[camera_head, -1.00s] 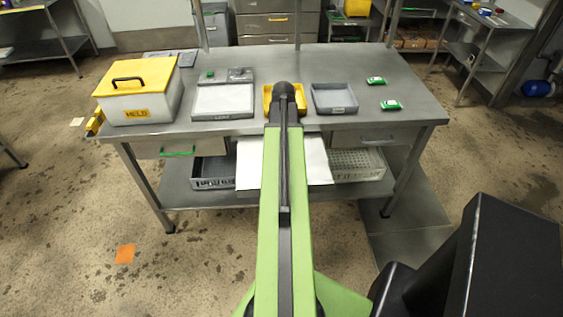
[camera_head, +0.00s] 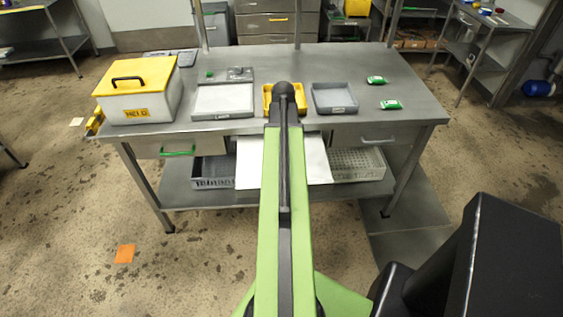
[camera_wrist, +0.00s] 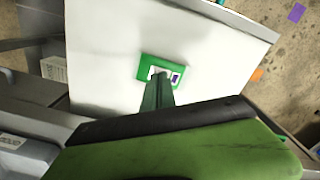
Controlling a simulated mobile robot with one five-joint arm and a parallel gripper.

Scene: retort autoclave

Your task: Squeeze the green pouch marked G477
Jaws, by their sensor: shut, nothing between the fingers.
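In the wrist view a green pouch (camera_wrist: 149,67) with a white label lies on a white surface (camera_wrist: 110,40). Its marking is too small to read. My gripper (camera_wrist: 158,80) is shut, with its tips at the pouch's lower edge and overlapping its label; I cannot tell whether they touch it. In the head view my arm hides the gripper and that pouch. Two other green pouches, a far one (camera_head: 376,80) and a near one (camera_head: 390,104), lie on the right of the steel table (camera_head: 420,105); their marks are unreadable too.
A yellow-lidded box marked HELD (camera_head: 138,95), a white-topped tray (camera_head: 222,101), a yellow tray (camera_head: 270,92) and a grey tray (camera_head: 335,98) stand on the table. A white panel (camera_head: 316,160) juts out below the table's front edge. Crates sit on the lower shelf.

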